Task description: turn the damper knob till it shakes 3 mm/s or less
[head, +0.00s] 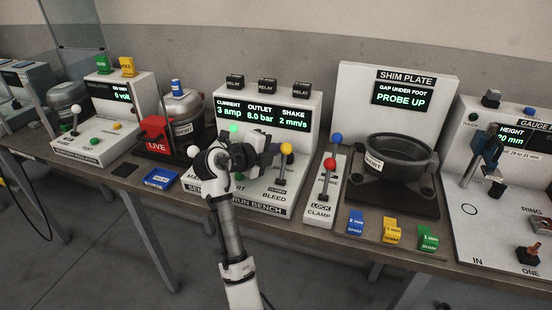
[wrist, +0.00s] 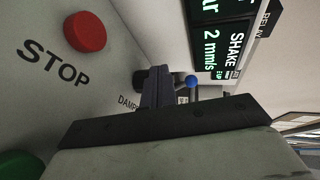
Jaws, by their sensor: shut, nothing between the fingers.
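The run bench (head: 301,135) stands mid-picture in the head view. Its display (head: 262,114) reads current 3 amp, outlet 8.0 bar, shake 2 mm/s. The wrist view also shows the shake display (wrist: 222,45) at 2 mm/s. My gripper (head: 266,150) is at the bench's front panel and hides part of it. In the wrist view my gripper (wrist: 156,85) is shut and empty, its fingers close to the partly covered damper label (wrist: 127,102). A dark round part (wrist: 139,82), probably the damper knob, shows behind the fingers; I cannot tell whether they touch it.
A red stop button (wrist: 85,33) and a green button (wrist: 20,165) are on the panel. A yellow-topped bleed lever (head: 286,149) stands right of my gripper. The red-knobbed clamp lever (head: 330,164) is further right. A red LIVE block (head: 157,139) is at left.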

